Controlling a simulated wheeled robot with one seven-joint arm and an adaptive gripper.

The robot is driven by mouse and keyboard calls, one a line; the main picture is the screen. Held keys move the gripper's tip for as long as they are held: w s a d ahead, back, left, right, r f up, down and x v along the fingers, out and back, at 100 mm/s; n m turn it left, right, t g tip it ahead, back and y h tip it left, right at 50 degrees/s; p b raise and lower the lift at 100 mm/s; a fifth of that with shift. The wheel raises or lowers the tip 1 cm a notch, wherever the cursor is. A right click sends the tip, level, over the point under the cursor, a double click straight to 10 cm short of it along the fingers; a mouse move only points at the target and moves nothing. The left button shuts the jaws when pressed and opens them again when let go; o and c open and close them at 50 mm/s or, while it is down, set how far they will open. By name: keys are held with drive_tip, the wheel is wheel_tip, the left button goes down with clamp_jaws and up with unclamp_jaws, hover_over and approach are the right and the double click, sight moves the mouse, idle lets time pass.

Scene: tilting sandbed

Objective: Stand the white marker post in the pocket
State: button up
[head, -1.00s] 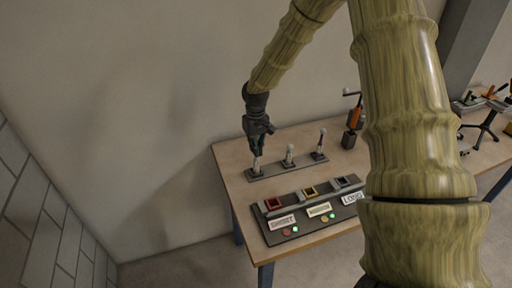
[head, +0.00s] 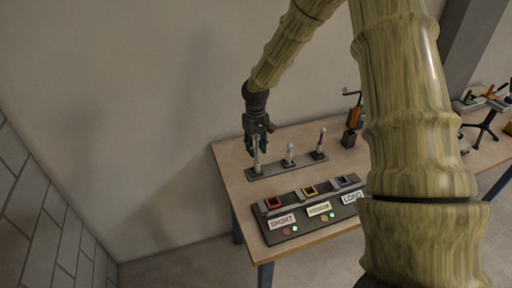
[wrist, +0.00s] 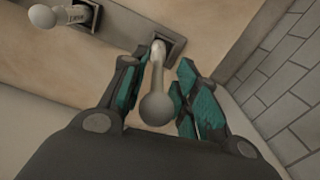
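Three ball-topped posts stand in a row in a dark rack (head: 290,163). My gripper (head: 256,148) is at the leftmost, whitish post (head: 257,158). In the wrist view this post (wrist: 157,85) runs between the fingers (wrist: 160,88), its ball top near the palm and its foot in a square socket. A pale middle post (head: 289,153) and a right post with a dark band (head: 320,145) stand free. The pocket block (head: 290,238) has red (head: 273,203), yellow (head: 309,191) and grey-blue (head: 343,181) rimmed pockets.
Plates read SHORT (head: 282,222) and LONG (head: 351,197); the middle plate (head: 318,209) is hard to read. Small red and green lights show in front. An orange-handled tool (head: 354,115) stands behind on the table. Bare tabletop lies between rack and block.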

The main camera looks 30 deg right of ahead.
wheel_tip(320, 180, up, 12)
drive_tip(key=shift+f, duration=0.15)
idle(0.3)
